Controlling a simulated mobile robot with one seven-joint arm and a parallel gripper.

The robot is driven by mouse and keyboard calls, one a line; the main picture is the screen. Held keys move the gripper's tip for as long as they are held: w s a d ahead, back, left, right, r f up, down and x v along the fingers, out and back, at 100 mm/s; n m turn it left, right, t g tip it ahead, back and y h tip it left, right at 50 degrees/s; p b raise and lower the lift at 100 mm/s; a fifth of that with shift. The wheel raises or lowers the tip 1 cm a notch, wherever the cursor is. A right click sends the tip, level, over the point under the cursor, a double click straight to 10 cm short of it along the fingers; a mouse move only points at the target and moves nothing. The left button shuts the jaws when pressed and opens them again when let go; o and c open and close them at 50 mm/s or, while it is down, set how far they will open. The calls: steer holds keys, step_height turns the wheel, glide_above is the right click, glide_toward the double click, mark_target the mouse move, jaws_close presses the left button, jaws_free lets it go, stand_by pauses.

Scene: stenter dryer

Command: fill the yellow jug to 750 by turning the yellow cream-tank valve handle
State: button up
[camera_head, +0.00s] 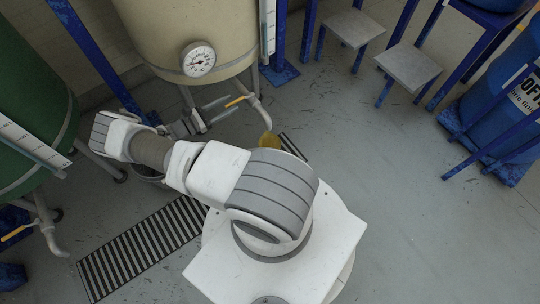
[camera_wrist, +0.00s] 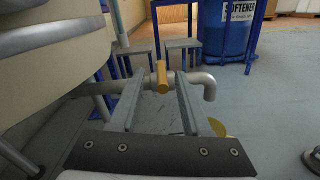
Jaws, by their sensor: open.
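The cream tank (camera_head: 160,35) stands at the top of the head view, with a pipe bending down from its base. Its yellow valve handle (camera_head: 237,101) sits on that pipe. In the wrist view the yellow handle (camera_wrist: 162,76) appears between the tips of my fingers. My gripper (camera_head: 228,105) is open, its two fingers reaching toward the handle; I cannot tell whether they touch it. The yellow jug (camera_head: 269,141) stands below the pipe's outlet, partly hidden by my arm. In the wrist view part of the jug (camera_wrist: 217,127) shows beyond the right finger.
A round gauge (camera_head: 198,60) is on the cream tank's front. A green tank (camera_head: 30,125) with its own yellow-handled outlet stands at left. A floor grate (camera_head: 140,250) lies in front. Blue-legged stools (camera_head: 410,65) and a blue softener barrel (camera_wrist: 224,35) stand beyond. The floor at right is clear.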

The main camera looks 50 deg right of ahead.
steer(key=v, duration=1.2)
steer(key=shift+a, duration=0.15)
